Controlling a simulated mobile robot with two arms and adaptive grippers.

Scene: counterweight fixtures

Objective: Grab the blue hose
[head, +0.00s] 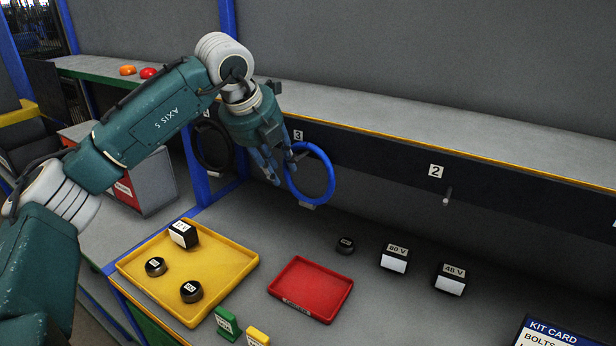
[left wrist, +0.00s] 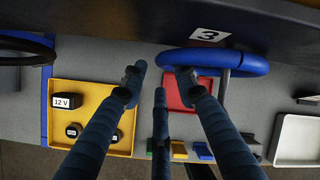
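The blue hose (head: 332,182) is a ring hanging on a peg of the dark rail under the number 3 label (head: 298,135). My left gripper (head: 281,172) is at the ring's left side, fingers pointing down. In the left wrist view its fingers (left wrist: 158,82) are spread apart with nothing held between them. The hose (left wrist: 250,66) shows there beside and partly behind the right-hand fingertip; I cannot tell whether they touch. My right gripper is in neither view.
A black ring (head: 208,150) hangs left of the hose. Peg 2 (head: 448,194) is empty. Below stand a yellow tray (head: 215,300) with several dark parts, a red tray (head: 312,290), and labelled blocks (head: 395,258). A shelf (head: 430,125) runs above the rail.

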